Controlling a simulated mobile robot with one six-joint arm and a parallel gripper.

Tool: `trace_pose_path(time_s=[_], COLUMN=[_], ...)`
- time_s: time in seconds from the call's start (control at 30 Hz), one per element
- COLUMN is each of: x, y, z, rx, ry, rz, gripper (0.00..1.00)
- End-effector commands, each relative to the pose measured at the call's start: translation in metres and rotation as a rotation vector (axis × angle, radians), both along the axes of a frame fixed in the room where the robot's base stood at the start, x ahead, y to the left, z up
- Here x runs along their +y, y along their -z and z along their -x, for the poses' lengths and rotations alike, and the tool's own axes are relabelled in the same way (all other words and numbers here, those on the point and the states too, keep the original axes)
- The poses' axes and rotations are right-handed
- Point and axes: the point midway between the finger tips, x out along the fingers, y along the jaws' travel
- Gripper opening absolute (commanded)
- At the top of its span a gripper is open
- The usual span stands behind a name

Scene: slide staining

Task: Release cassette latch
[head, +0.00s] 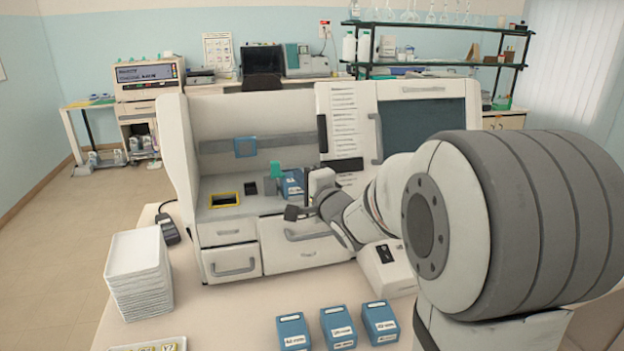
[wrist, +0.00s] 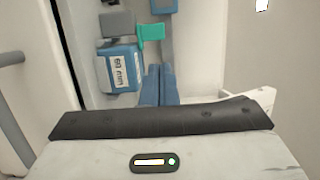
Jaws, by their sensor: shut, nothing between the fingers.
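A teal latch (head: 277,170) stands up inside the open bay of the white staining machine. It also shows at the top of the wrist view (wrist: 151,33). A blue cassette (wrist: 120,68) with a white label sits beside it, seen partly behind my arm in the head view (head: 292,186). My gripper (wrist: 159,70) has its two blue fingers together with nothing between them. The fingers point into the bay, below the teal latch and right of the cassette in the wrist view. I cannot tell whether they touch anything. My wrist hides part of the bay in the head view.
The machine (head: 172,140) has side walls around the bay and drawers below. A yellow-rimmed slot (head: 224,206) lies left in the bay. Three blue labelled boxes, the middle one (head: 338,327), stand on the front table. A stack of white trays (head: 138,270) stands at left.

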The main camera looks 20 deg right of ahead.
Motion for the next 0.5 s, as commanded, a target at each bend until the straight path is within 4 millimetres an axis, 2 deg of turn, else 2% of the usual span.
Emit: trace_pose_path(time_s=[0.03,0.2,0.3,0.5], x=[0.004,0.01,0.012,0.014], y=[0.0,0.0,-0.001,0.0], z=[-0.011,-0.038,-0.049,-0.059], rx=[0.002,0.002,0.001,0.0], ry=[-0.003,-0.001,0.0,0.001], rz=[0.0,0.0,0.0,0.002], gripper=[0.0,0.0,0.0,0.0])
